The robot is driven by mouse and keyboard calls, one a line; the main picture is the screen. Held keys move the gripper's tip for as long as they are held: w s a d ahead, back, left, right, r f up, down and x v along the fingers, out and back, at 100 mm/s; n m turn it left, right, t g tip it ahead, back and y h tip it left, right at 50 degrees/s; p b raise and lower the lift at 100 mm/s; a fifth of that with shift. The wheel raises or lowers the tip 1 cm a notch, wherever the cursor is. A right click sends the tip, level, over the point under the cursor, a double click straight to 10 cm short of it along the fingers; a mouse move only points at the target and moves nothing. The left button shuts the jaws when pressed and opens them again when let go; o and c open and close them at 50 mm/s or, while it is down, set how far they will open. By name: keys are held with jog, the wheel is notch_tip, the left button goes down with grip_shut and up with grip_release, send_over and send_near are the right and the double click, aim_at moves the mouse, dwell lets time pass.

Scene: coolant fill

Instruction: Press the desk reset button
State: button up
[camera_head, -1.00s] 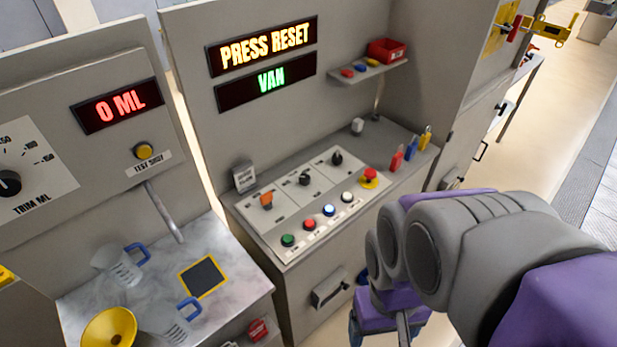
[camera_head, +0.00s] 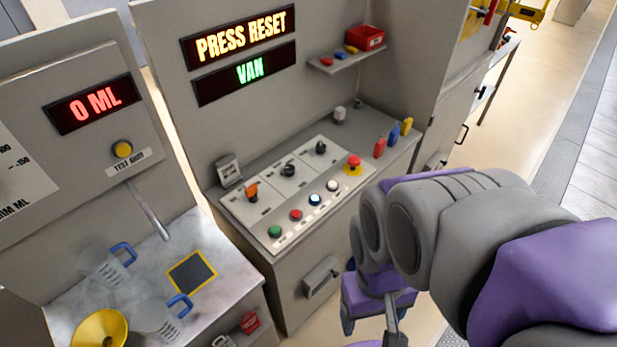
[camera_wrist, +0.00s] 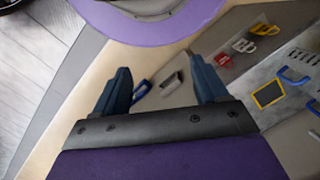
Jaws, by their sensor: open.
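The desk (camera_head: 349,229) has a sloped panel with a row of buttons: green (camera_head: 275,231), red (camera_head: 296,215), blue (camera_head: 315,199) and white (camera_head: 332,185). A red mushroom button on a yellow base (camera_head: 353,164) sits at the panel's right end. Their labels are too small to read. The display above the desk reads PRESS RESET (camera_head: 240,36), with VAN (camera_head: 249,69) below it. My gripper (camera_wrist: 163,82) is open and empty in the wrist view, apart from the panel.
Left of the desk, a marble counter (camera_head: 217,247) holds clear jugs with blue handles (camera_head: 104,267), a yellow funnel (camera_head: 99,329) and a black pad (camera_head: 191,273). A shelf with a red bin (camera_head: 362,37) overhangs the desk. A drawer handle (camera_head: 320,277) projects from the desk front.

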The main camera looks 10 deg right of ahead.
grip_shut()
dwell(0.5)
dwell(0.9)
